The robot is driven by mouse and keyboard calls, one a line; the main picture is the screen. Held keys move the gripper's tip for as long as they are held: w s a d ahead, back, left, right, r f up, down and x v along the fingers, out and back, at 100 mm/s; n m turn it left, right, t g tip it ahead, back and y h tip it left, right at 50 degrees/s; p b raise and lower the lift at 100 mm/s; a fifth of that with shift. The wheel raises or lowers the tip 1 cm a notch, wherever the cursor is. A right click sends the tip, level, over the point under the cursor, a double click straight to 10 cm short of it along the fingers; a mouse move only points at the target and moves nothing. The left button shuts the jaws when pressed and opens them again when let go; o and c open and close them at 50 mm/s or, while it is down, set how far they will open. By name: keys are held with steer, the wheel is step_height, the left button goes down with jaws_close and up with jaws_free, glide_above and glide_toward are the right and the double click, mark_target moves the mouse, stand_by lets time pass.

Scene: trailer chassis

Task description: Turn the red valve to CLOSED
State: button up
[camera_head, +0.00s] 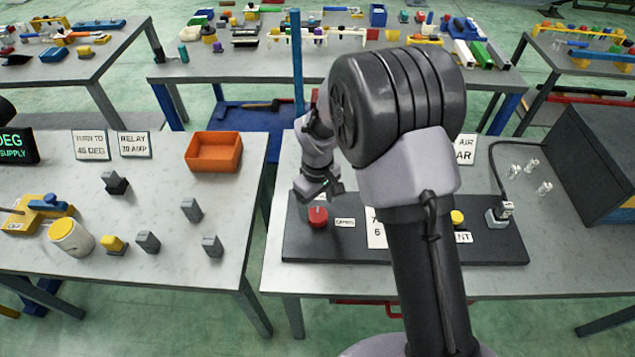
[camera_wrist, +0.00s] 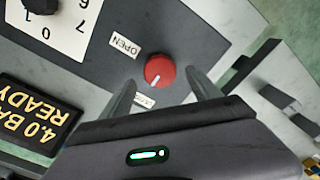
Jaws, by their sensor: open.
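The red valve (camera_head: 318,217) is a round red knob on the left part of the dark panel (camera_head: 300,248). In the wrist view the red valve (camera_wrist: 160,71) has a white pointer line on its face, pointing down and slightly left. An OPEN label (camera_wrist: 125,45) sits to its upper left. A second label (camera_wrist: 144,101) below it is mostly hidden by my finger. My gripper (camera_head: 318,190) is just above the valve. In the wrist view my gripper (camera_wrist: 163,95) has its fingers apart near the valve, one toward each side, with nothing held between them.
A yellow knob (camera_head: 457,217) and a grey connector (camera_head: 499,214) are farther right on the panel. A numbered dial plate (camera_head: 376,228) is partly behind my arm. The left table holds an orange bin (camera_head: 214,152) and several small blocks. A gap separates the two tables.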

mark_target(318, 215)
step_height(318, 215, up, 14)
steer(key=p, duration=0.2)
steer(key=shift+p, duration=0.35)
steer(key=s+d+r+m+t+y+b, duration=0.1)
steer(key=s+d+r+m+t+b, duration=0.1)
steer(key=s+d+r+m+b, duration=0.5)
steer(key=s+d+f+m+t+b, duration=0.1)
steer(key=s+f+m+t+b, duration=0.1)
steer(key=s, duration=0.6)
steer(key=s+d+f+m+t+y+b, duration=0.1)
steer(key=s+d+f+m+b, duration=0.1)
steer(key=s, duration=0.6)
steer(key=f+m+b, duration=0.1)
steer(key=m+b, duration=0.1)
steer(key=b, duration=0.1)
steer(key=shift+s+t, duration=0.15)
steer(key=shift+t, duration=0.25)
steer(key=shift+d, duration=0.1)
